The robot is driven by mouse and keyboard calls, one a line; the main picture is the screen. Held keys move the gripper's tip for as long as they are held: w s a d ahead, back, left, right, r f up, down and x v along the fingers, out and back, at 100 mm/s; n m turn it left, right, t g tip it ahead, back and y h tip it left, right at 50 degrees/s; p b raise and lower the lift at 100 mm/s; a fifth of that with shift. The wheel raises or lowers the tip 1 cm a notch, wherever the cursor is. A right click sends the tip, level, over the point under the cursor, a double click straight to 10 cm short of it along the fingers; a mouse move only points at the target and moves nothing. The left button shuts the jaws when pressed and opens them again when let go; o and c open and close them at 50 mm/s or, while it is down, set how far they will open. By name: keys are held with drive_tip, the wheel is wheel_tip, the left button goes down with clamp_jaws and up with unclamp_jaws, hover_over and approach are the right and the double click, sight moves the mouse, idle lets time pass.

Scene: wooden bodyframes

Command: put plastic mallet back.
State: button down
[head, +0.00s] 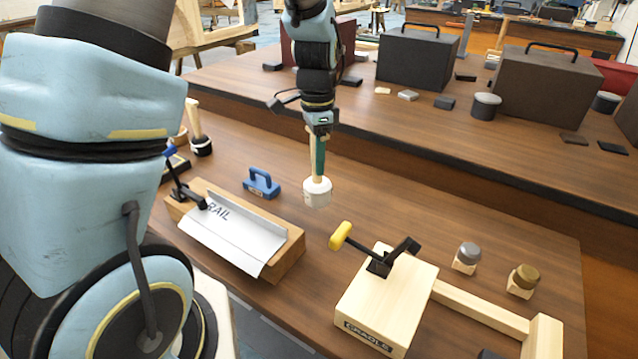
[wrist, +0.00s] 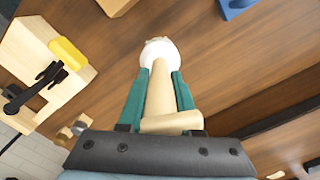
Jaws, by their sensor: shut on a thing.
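The plastic mallet, with a white head (head: 317,193) and a pale wooden handle, hangs head down from my gripper (head: 318,160). In the wrist view its white head (wrist: 160,50) is beyond the fingertips, and its handle lies between the two green fingers of my gripper (wrist: 160,82). My gripper is shut on the handle. The head seems to be over the middle of the wooden workbench (head: 345,205); its exact height above the top is hard to tell. A second mallet-like tool (head: 196,125) with a pale handle and dark band stands at the far left.
A wooden block with a metal rail (head: 235,235) and clamp lies left. The cradle block (head: 385,305), with a yellow-handled clamp (head: 340,236), is front right, near two small knobbed pieces (head: 467,257). A raised shelf with dark boxes (head: 415,60) runs behind.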

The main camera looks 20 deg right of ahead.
sight(317, 180)
drive_tip(key=shift+f+p, duration=0.6)
drive_tip(key=shift+f, duration=2.25)
drive_tip(key=shift+f, duration=0.15)
drive_tip(key=c, duration=0.6)
unclamp_jaws()
wheel_tip(317, 180, up, 12)
drive_tip(key=b, duration=0.3)
drive_tip(key=shift+r, duration=0.2)
drive_tip(key=s+a+f+n, duration=0.1)
drive_tip(key=s+a+n, duration=0.1)
drive_tip(key=a+n, duration=0.6)
drive_tip(key=s+a+f+n+t, duration=0.1)
drive_tip(key=a+f+n, duration=0.1)
drive_tip(key=a+n, duration=0.7)
drive_tip(key=a, duration=0.8)
drive_tip(key=shift+s+a+t, duration=0.3)
drive_tip(key=shift+s+a, duration=0.05)
drive_tip(key=shift+s, duration=0.05)
